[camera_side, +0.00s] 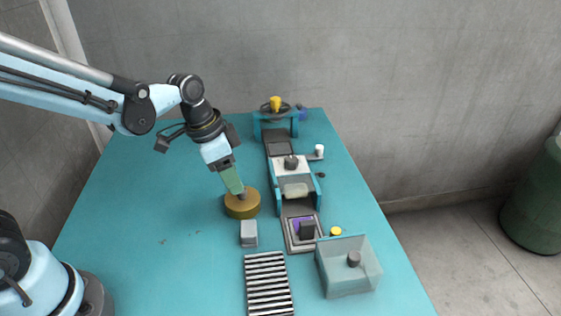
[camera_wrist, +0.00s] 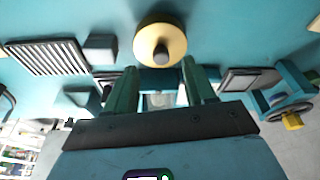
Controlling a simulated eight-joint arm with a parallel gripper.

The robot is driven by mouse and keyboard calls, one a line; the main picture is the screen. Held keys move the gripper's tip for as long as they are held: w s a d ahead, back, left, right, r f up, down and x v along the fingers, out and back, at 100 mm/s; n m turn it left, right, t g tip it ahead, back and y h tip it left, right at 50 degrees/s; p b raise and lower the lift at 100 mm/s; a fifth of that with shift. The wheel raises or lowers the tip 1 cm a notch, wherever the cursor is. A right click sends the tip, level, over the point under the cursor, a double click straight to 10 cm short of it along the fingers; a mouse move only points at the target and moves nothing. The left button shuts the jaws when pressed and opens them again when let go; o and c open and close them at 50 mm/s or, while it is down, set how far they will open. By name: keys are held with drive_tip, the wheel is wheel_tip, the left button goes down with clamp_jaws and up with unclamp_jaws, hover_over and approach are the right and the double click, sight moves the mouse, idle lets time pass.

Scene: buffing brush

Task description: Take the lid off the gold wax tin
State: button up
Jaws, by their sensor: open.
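The round gold wax tin (camera_side: 242,208) stands upright on the teal table, left of the machine. Its lid seems to be on, with a dark knob in the middle. In the wrist view the gold lid (camera_wrist: 148,33) and its knob (camera_wrist: 161,52) show at the top centre. My gripper (camera_side: 238,191) reaches down at a tilt to the top of the tin. In the wrist view the green fingers of my gripper (camera_wrist: 158,75) are apart, with the knob in line with the gap between them. I cannot tell whether a finger touches the knob or lid.
A grey block (camera_side: 249,234) stands just in front of the tin. A striped rack (camera_side: 267,285) and a clear bin (camera_side: 349,280) lie nearer the front. The machine (camera_side: 291,168) with a yellow-handled wheel (camera_side: 275,104) runs along the right. The table's left side is mostly clear.

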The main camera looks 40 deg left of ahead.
sight(242, 195)
drive_tip(key=shift+x, duration=2.35)
drive_tip(key=shift+w, duration=0.15)
drive_tip(key=shift+c, duration=0.5)
clamp_jaws()
